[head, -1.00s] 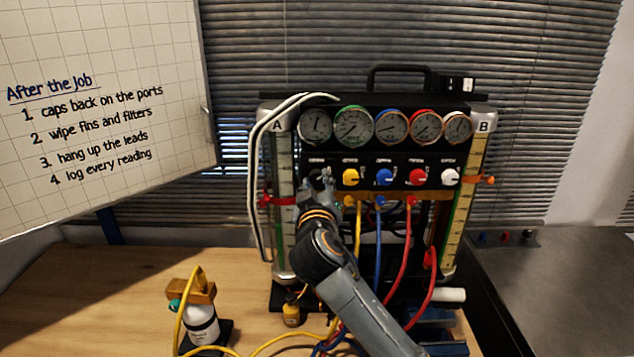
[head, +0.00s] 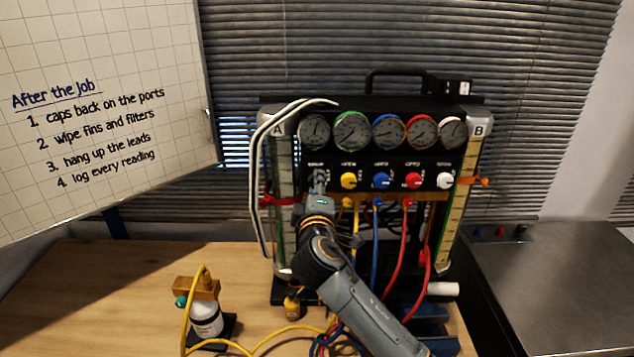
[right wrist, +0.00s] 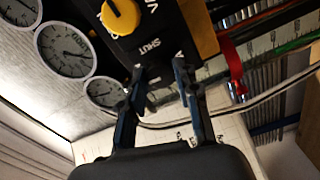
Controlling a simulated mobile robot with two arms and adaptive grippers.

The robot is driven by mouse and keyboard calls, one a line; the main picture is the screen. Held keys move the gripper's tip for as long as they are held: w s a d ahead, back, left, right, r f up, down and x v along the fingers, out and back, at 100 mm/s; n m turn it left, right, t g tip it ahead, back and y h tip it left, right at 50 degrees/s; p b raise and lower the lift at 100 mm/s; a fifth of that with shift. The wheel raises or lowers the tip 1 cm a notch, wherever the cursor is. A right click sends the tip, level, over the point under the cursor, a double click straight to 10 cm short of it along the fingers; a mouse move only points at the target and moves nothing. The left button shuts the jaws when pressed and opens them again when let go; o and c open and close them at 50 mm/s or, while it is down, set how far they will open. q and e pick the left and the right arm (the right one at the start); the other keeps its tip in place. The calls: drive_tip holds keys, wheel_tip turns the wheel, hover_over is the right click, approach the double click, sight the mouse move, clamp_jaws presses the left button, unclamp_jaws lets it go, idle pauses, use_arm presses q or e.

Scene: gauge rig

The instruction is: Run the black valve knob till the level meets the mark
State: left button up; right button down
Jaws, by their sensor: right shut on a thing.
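The black valve knob (right wrist: 160,76) is at the left end of the knob row, mostly hidden by my right gripper (head: 319,178). The right gripper is shut on it; its two fingers (right wrist: 160,84) show on either side of the knob in the right wrist view. Sight tube A (head: 284,160) stands at the panel's left with a red band (head: 280,201) around it. A green line of liquid or marking shows along that tube in the right wrist view, but I cannot tell the level against the mark. My left gripper is not in view.
Yellow (head: 348,180), blue (head: 381,180), red (head: 413,180) and white (head: 445,180) knobs sit right of the gripper, under several gauges. Tube B (head: 462,200) has an orange clip (head: 481,181). Hoses hang below. A white bottle (head: 206,318) stands on the bench at left.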

drive_tip(key=shift+f+n, duration=0.1)
drive_tip(key=shift+n, duration=0.4)
drive_tip(key=c, duration=1)
unclamp_jaws()
drive_tip(key=s, duration=1.2)
